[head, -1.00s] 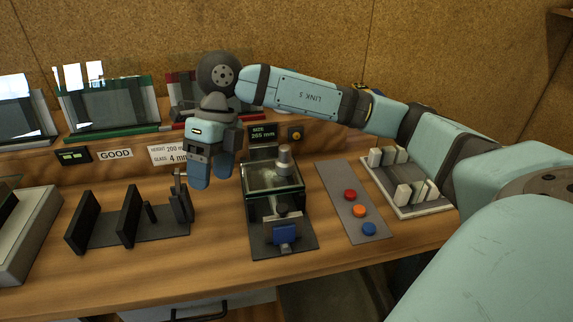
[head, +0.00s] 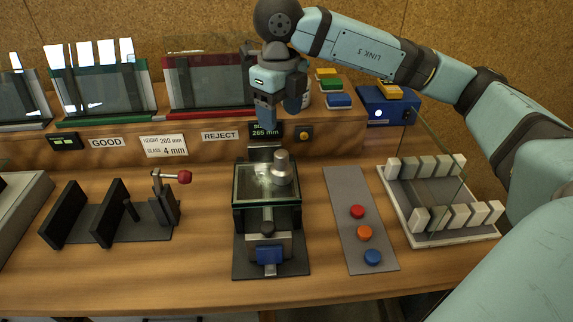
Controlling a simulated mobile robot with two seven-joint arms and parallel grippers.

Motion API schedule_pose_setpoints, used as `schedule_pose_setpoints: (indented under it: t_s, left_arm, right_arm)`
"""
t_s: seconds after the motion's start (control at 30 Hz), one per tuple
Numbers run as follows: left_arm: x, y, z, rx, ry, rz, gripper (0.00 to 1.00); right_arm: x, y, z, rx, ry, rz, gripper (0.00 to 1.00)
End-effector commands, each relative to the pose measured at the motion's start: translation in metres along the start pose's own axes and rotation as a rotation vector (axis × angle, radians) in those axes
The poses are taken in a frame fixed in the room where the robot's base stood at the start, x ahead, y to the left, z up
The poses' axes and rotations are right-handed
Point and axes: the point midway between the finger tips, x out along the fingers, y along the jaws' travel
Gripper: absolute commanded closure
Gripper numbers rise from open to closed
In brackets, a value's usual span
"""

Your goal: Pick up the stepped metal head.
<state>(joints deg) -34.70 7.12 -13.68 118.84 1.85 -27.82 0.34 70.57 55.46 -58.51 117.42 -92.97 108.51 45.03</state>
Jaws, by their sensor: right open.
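The stepped metal head (head: 282,168) is a grey metal cylinder with a narrower top. It stands upright at the glass-topped fixture (head: 252,190) in the middle of the bench. My right gripper (head: 279,114) points down with its blue fingers apart and nothing between them. In the picture it is just above the metal head, with a gap between them. How far behind or in front of the head it is, I cannot tell. My left gripper is out of view.
A button panel (head: 348,190) and a white slotted rack (head: 455,238) holding a glass pane are at the right. A black stand with a red-knobbed clamp (head: 184,177) is at the left. Framed panes (head: 208,82) stand on the raised shelf behind.

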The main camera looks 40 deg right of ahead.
Motion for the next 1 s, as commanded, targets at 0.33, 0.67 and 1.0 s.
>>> schedule_pose_setpoints:
  t_s: [0.33, 0.67, 1.0]
  left_arm:
    - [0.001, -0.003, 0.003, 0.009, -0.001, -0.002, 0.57]
    - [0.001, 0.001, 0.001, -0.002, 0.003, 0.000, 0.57]
    - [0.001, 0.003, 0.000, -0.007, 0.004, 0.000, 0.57]
  right_arm:
    - [0.064, 0.000, 0.000, -0.001, 0.003, 0.001, 0.38]
    - [0.095, -0.005, 0.001, 0.000, 0.003, 0.001, 0.38]
    - [0.125, -0.005, 0.002, -0.001, 0.000, 0.002, 0.38]
